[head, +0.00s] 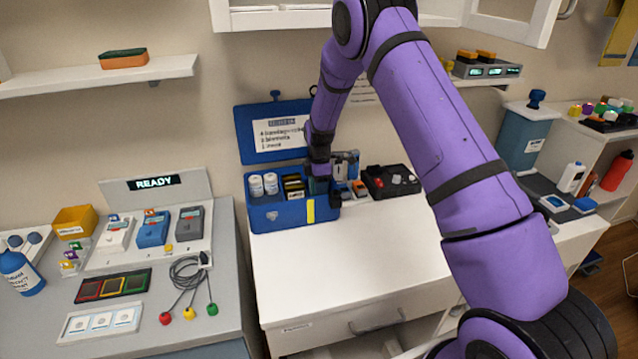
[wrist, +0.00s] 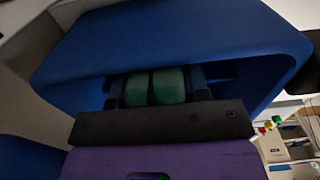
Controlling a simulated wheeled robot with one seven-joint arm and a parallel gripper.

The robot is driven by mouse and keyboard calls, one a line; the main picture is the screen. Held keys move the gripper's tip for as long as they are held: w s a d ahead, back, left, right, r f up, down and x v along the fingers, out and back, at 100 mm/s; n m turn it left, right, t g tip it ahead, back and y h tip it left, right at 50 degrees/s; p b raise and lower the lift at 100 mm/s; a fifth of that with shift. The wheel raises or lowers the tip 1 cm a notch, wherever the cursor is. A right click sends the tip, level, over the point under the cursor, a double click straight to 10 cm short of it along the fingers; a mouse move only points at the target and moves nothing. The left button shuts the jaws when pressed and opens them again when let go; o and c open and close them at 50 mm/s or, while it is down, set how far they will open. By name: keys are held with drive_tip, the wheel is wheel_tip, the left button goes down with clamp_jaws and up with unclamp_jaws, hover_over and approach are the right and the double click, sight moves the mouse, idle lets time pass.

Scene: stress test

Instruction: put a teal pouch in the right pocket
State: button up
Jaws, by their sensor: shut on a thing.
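A blue open case (head: 268,218) stands on the white counter, its lid (head: 244,135) raised with a label inside. Two white bottles (head: 263,185) stand in its left pocket and dark items with yellow bands (head: 294,186) in the middle one. My gripper (head: 319,184) points down into the right pocket, shut on a teal pouch (wrist: 168,86). In the wrist view, the pouch shows as green bands between the fingers, with the blue case wall (wrist: 180,45) around them. The pouch's lower end and the pocket floor are hidden.
A black tray (head: 391,181) with small parts and a grey-blue device (head: 346,166) stand close to the case's right. The white counter (head: 350,250) in front is clear. A grey bench (head: 150,280) with meters and cables is at left.

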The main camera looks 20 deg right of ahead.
drive_tip(key=shift+f, duration=1.25)
idle(0.3)
drive_tip(key=o, duration=1.1)
drive_tip(key=shift+r, duration=0.1)
wheel_tip(320, 180, up, 11)
drive_tip(key=shift+f, duration=0.15)
